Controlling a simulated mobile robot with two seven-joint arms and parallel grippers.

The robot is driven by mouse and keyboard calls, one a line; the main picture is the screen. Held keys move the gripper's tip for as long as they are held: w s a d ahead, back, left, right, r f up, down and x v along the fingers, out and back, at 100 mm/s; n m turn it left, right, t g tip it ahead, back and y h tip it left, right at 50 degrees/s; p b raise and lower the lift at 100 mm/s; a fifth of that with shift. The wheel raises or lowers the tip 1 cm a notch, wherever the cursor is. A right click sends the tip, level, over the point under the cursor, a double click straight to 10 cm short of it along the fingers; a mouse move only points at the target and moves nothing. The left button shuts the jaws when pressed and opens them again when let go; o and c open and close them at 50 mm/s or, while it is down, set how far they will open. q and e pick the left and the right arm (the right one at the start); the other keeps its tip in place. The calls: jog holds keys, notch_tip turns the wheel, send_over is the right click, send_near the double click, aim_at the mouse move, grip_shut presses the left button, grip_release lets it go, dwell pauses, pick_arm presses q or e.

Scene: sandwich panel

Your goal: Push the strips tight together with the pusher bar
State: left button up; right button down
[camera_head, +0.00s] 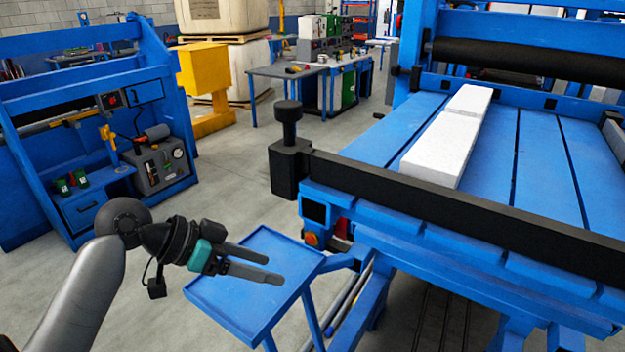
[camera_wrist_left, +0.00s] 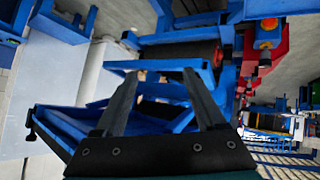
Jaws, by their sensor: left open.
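Two white strips lie end to end on the blue slatted table (camera_head: 545,165) in the head view. The near strip (camera_head: 443,148) is longer in view and the far strip (camera_head: 469,100) sits behind it. A thin seam shows between them. The black pusher bar (camera_head: 450,209) runs along the table's near edge, apart from the near strip. A black block with a round knob (camera_head: 288,150) stands at the bar's left end. My left gripper (camera_head: 274,268) is open and empty, over the small blue tray, left of and lower than the bar. Its fingers also show in the left wrist view (camera_wrist_left: 160,90). My right gripper is out of view.
A small blue tray (camera_head: 232,312) stands beside the table's front left corner, below my left gripper. A black roller (camera_head: 530,62) spans the table's far side. A blue machine (camera_head: 60,120) stands at the left. Grey floor between is clear.

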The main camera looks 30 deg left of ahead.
pick_arm(q)
jog(key=a+r+m+t+h, duration=0.2)
jog(key=a+r+t+h, duration=0.15)
jog(key=r, duration=1.25)
jog(key=m+h, duration=0.3)
send_near(300, 103)
jog(key=shift+t, duration=0.25)
jog(key=p+x, duration=0.4)
jog(key=x, duration=0.6)
jog(key=shift+p, duration=0.3)
jog(key=shift+x, duration=0.8)
jog(key=shift+f, duration=0.15)
grip_shut()
